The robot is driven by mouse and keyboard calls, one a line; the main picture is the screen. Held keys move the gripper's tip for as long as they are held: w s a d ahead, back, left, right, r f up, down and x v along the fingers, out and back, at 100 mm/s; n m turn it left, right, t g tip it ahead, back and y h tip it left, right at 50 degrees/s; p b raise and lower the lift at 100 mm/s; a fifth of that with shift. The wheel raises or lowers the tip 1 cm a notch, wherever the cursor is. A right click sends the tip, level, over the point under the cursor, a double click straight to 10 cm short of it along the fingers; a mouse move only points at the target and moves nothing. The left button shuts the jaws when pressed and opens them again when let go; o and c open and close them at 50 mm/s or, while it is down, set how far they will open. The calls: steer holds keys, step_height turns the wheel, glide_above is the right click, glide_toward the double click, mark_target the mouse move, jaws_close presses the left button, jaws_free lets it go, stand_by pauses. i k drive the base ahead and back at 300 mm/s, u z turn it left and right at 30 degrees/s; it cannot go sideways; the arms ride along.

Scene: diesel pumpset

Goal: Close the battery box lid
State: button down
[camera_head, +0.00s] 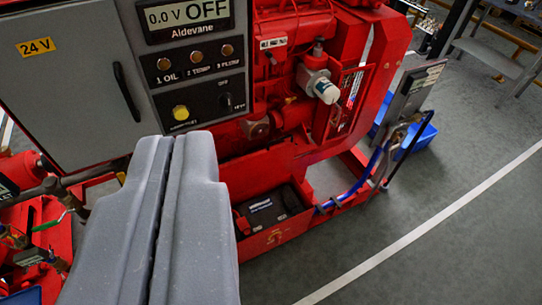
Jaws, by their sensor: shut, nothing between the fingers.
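A black battery (268,208) with a white label sits low in a red open-topped box (272,240) at the foot of the red pumpset. I cannot identify the box lid for certain. A grey labelled plate (412,92) stands tilted up to the right of the box, but I cannot tell if it is the lid. My gripper (178,142) is shut and empty, in front of the pumpset. In the picture it lies left of the battery, apart from it as far as I can tell.
A grey cabinet (68,85) marked 24 V and a control panel (195,65) reading OFF stand behind my gripper. Blue hoses (350,196) run right of the battery. A blue bin (415,140) sits on the floor. Grey floor (450,240) is clear at lower right.

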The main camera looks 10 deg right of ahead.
mark_target(243, 174)
steer(key=k, duration=0.8)
steer(key=z, duration=0.7)
steer(key=i, duration=2.3)
steer(key=u, duration=0.7)
